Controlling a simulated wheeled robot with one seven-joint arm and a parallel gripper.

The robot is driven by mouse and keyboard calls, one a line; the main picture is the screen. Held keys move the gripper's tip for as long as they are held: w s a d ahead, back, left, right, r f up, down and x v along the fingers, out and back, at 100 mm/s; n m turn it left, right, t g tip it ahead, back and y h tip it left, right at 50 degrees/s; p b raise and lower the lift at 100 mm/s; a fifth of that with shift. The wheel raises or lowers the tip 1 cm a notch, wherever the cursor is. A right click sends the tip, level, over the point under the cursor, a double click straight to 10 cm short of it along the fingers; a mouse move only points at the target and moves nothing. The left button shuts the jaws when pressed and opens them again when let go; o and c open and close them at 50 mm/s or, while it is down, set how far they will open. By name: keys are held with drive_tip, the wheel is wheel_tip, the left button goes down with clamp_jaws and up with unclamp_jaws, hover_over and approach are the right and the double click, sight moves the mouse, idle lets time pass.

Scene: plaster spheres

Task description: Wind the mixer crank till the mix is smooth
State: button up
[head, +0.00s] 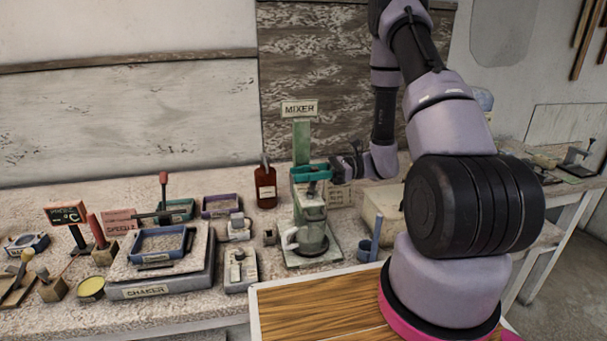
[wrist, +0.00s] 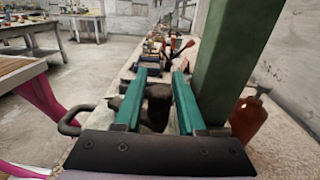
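The mixer (head: 303,150) stands in the middle of the bench, with a green column and a name sign on top. A pale jug (head: 308,235) sits upright on its base; its contents cannot be made out. My gripper (head: 312,173) is at the mixer's head, in front of the column, with its teal fingers level. In the wrist view my gripper (wrist: 160,78) has its fingers apart, with a dark, round-topped piece (wrist: 158,97), perhaps the crank's knob, between them. Whether the fingers press on it cannot be told. The green column (wrist: 232,60) rises close to the right finger.
A red-brown bottle (head: 266,187) stands left of the mixer; it also shows in the wrist view (wrist: 248,120).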

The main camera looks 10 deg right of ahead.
clamp_jaws()
drive_tip(key=shift+s+a+n+g, duration=0.1)
drive_tip(key=shift+a+n+g, duration=0.2)
drive_tip(key=shift+n+g, duration=0.65)
unclamp_jaws()
drive_tip(key=w+d, duration=0.1)
drive_tip(key=d, duration=0.9)
drive_tip(key=shift+w+d, duration=0.35)
drive_tip(key=shift+w, duration=0.05)
